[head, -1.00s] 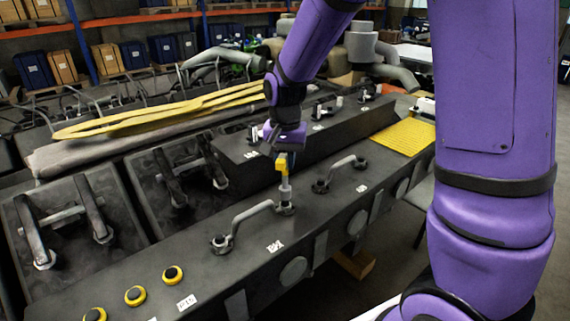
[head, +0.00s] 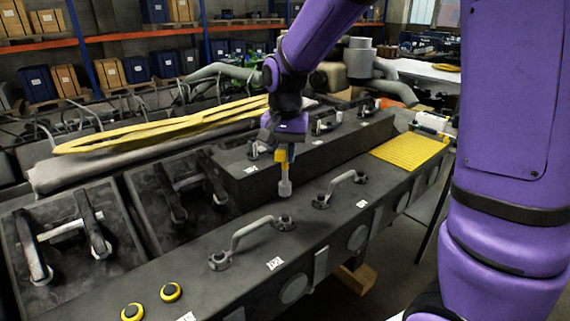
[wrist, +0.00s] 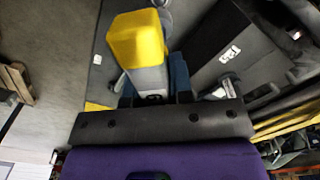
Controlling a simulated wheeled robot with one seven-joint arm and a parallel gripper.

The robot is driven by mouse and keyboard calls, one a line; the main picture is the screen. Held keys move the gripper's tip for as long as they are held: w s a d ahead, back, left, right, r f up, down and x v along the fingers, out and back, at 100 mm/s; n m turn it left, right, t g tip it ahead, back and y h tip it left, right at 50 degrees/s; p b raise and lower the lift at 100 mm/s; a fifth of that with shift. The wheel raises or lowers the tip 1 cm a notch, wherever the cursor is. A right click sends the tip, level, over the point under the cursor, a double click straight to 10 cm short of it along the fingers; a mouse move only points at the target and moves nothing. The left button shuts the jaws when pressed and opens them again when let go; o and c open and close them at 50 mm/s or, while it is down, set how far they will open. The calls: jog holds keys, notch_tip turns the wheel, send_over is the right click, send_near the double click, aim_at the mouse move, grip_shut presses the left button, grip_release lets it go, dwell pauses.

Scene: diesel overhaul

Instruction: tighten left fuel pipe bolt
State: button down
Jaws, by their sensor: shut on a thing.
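The left fuel pipe (head: 248,231) is a grey arched handle-like pipe with a round flange at each end on the dark engine cover. Its far-end bolt (head: 285,222) sits in the upper-right flange; its near flange (head: 219,260) is at the lower left. My gripper (head: 284,146) is shut on a yellow-and-grey tool (head: 285,186), pointing down. The tool's lower tip is above the far flange, with a visible gap in the head view. Fine bolt detail is too small to tell.
A second similar pipe (head: 341,188) lies further right on the same cover. A raised dark block (head: 250,172) runs behind the tool. Yellow-ringed black buttons (head: 171,292) sit at the front left, and a yellow mat (head: 409,149) lies at the far right.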

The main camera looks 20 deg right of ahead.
jog(key=shift+r, duration=0.5)
jog(key=s, duration=0.7)
